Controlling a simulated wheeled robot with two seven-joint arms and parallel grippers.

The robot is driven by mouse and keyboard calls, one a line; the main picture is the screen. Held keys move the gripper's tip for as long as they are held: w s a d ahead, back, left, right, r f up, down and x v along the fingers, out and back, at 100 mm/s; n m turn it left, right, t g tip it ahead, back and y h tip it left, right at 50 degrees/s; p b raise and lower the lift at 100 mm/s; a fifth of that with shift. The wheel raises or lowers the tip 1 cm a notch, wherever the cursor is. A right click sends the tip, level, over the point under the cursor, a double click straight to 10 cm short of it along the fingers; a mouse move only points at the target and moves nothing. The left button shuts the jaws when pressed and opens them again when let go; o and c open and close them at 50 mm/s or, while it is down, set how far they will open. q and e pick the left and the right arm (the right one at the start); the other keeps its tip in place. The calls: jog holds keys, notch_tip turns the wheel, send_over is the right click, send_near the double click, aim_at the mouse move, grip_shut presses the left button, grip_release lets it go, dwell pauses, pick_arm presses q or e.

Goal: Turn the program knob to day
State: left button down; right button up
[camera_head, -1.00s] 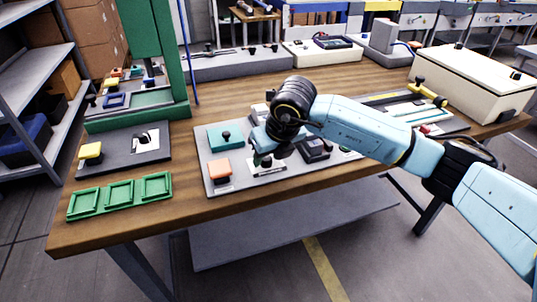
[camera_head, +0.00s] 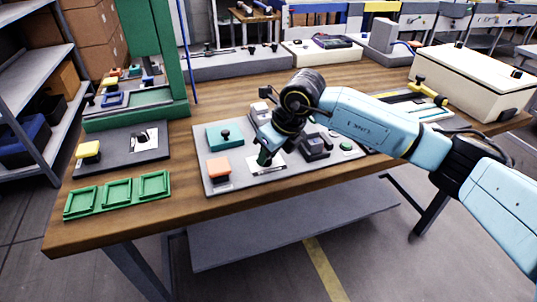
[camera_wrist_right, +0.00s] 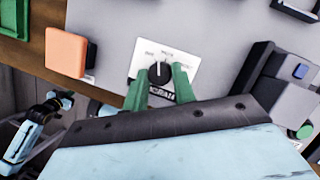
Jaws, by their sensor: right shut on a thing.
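The program knob (camera_wrist_right: 159,73) is a small dark round knob with a pale pointer line, on a white label plate (camera_wrist_right: 185,66) on the grey panel. In the right wrist view its pointer points about straight up, toward the middle of several small printed marks. The print is too blurred to read surely. My right gripper (camera_wrist_right: 160,81) has its green fingers closed on either side of the knob. In the head view the right gripper (camera_head: 266,158) reaches down to the panel and covers the knob. My left gripper cannot be made out.
On the same panel (camera_head: 250,187) are an orange block (camera_head: 218,168), a teal block with a black knob (camera_head: 225,136), a dark grey device (camera_head: 315,146) and a green button (camera_head: 346,146). Green trays (camera_head: 118,193) lie at the left. A cream box (camera_head: 470,82) stands far right.

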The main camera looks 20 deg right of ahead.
jog(key=shift+w+n+g+y, duration=0.1)
jog(key=shift+n+g+y, duration=0.3)
jog(key=shift+n, duration=0.8)
pick_arm(q)
jog(key=shift+w+d+r+b, duration=0.3)
jog(key=shift+w+r, duration=0.2)
jog(key=shift+r, duration=0.25)
pick_arm(e)
jog(key=shift+d+n+g+y, duration=0.1)
jog(key=shift+n+g+y, duration=0.25)
jog(key=shift+n, duration=0.85)
pick_arm(q)
jog(key=shift+w+d+r, duration=0.1)
jog(key=shift+w+r, duration=0.05)
jog(key=shift+r, duration=0.05)
pick_arm(e)
jog(key=shift+n, duration=0.3)
jog(key=o, duration=0.9)
pick_arm(q)
jog(key=shift+f, duration=0.15)
pick_arm(e)
jog(key=shift+o, duration=0.4)
